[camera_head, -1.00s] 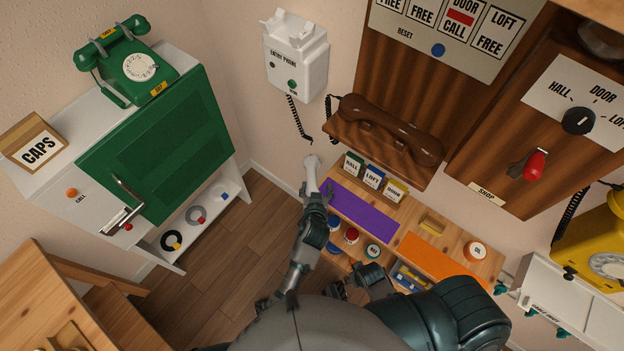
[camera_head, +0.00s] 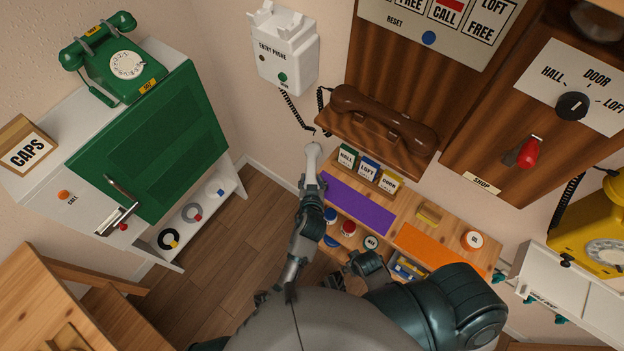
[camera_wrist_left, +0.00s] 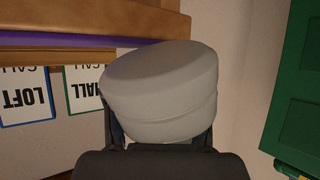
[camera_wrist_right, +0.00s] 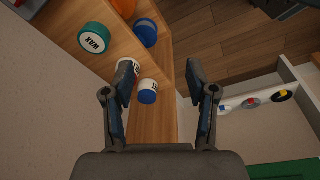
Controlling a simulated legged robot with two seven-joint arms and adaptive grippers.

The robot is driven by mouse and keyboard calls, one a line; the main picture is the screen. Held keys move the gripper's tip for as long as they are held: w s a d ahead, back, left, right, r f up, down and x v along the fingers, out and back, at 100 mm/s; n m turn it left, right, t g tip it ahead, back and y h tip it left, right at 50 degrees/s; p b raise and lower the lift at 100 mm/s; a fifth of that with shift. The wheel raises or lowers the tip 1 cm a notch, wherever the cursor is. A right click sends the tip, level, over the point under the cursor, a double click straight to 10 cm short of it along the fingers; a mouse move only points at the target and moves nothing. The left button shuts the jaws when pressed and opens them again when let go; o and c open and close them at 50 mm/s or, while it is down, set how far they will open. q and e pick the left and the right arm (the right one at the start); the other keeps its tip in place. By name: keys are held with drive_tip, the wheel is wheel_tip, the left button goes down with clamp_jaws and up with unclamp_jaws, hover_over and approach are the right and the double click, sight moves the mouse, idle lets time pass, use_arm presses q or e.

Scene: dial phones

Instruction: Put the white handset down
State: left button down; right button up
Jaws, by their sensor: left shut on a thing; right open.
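The white handset (camera_head: 312,160) is held in my left gripper (camera_head: 312,182), left of the purple mat in the head view. Its rounded white end (camera_wrist_left: 160,90) fills the middle of the left wrist view, between the fingers. The white entry phone (camera_head: 284,48) hangs on the wall above, its cradle prongs on top empty, its black cord (camera_head: 296,110) hanging down. My right gripper (camera_wrist_right: 160,95) is open and empty; it points toward the shelf unit with round tins in the right wrist view.
The brown handset (camera_head: 385,112) rests on a wooden ledge above the bench. The purple mat (camera_head: 356,203) and orange mat (camera_head: 430,250) lie on the wooden bench, with HALL, LOFT and DOOR cards behind. A green phone (camera_head: 115,60) stands on the left cabinet.

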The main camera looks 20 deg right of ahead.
use_arm(q)
drive_tip(key=shift+s+d+f, duration=0.1)
drive_tip(key=shift+s+d, duration=0.1)
drive_tip(key=shift+d, duration=0.05)
